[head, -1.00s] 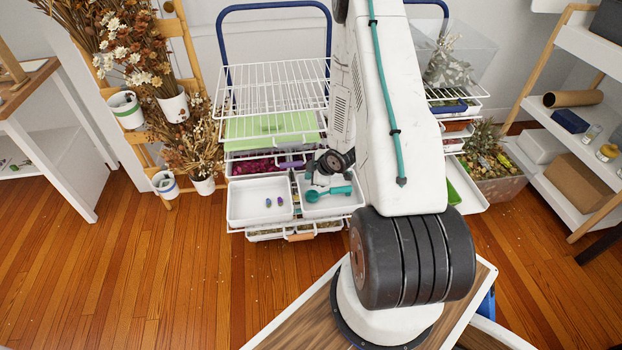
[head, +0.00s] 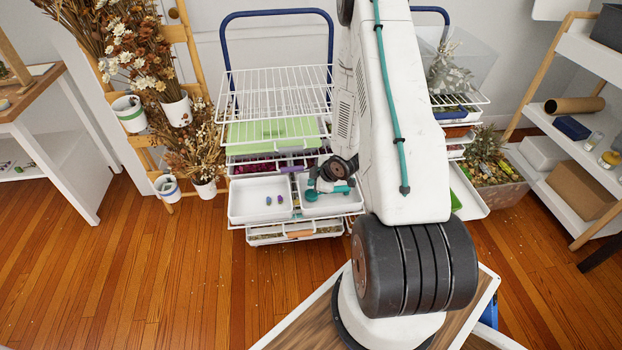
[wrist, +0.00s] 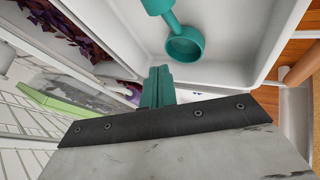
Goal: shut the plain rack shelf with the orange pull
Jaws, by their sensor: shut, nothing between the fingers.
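The wire rack shelf with the orange pull (head: 299,234) is low on the left rack, under a shelf bearing two white trays. Its front edge shows just beyond the trays, but most of it is hidden, so how far it is out is hard to tell. An orange cylinder that looks like the pull shows at the right edge of the wrist view (wrist: 303,66). My gripper (wrist: 158,85) has teal fingers, shut and empty. It is above the right white tray (wrist: 225,55), near a teal scoop (wrist: 185,45), apart from the pull.
The left white tray (head: 258,212) holds small purple things. Purple-handled and green-lined shelves (head: 270,130) are above. A dried-flower stand (head: 190,110) is at left, a second rack behind my arm, and a shelf unit (head: 575,140) at right. The floor in front is clear.

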